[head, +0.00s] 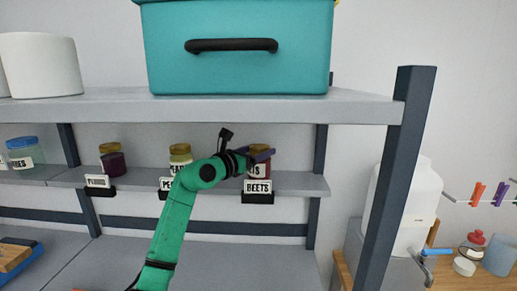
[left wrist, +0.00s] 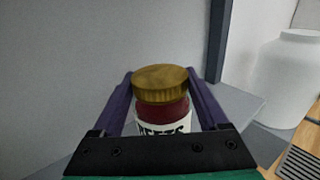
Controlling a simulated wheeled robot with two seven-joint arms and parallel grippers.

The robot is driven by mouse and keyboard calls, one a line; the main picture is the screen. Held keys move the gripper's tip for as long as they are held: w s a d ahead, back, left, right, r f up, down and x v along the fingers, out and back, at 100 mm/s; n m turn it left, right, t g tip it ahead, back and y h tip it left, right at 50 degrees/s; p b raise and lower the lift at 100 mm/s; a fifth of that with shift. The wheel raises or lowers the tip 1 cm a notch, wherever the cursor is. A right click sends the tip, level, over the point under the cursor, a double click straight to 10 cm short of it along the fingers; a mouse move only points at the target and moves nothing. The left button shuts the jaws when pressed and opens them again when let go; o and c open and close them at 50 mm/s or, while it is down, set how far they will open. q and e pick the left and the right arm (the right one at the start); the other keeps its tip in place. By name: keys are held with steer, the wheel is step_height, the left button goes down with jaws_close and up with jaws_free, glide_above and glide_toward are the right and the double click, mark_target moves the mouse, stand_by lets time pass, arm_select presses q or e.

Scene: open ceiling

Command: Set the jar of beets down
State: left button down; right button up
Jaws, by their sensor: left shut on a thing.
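The jar of beets (head: 259,160) has a gold lid, dark red contents and a white label. It is upright at the middle shelf, right behind the BEETS sign (head: 258,186). My left gripper (head: 262,155) is shut on it, with the purple fingers on either side. In the left wrist view the jar (left wrist: 162,100) stands between the fingers of my left gripper (left wrist: 160,98), its label partly hidden by the gripper's body. I cannot tell whether the jar's base touches the shelf (head: 300,183). My right gripper is not in view.
A jar with a PEARS-like label (head: 180,157) stands left of my gripper, and a dark jar (head: 112,160) further left. The upper shelf (head: 240,107) with a teal box (head: 240,50) hangs above. A shelf post (head: 398,170) stands to the right. The shelf right of the beets is clear.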

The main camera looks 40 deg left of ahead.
arm_select(q)
jaws_free()
steer(key=shift+s, duration=0.1)
steer(key=s+b, duration=0.1)
steer(key=s, duration=0.1)
steer(key=s+f+b, duration=0.1)
steer(key=s+b, duration=0.1)
steer(key=shift+s+b, duration=0.15)
steer(key=shift+b, duration=0.15)
steer(key=s+r+b, duration=0.1)
steer(key=s+b, duration=0.2)
steer(key=s, duration=0.4)
steer(key=shift+s+d, duration=0.2)
steer(key=shift+s, duration=0.1)
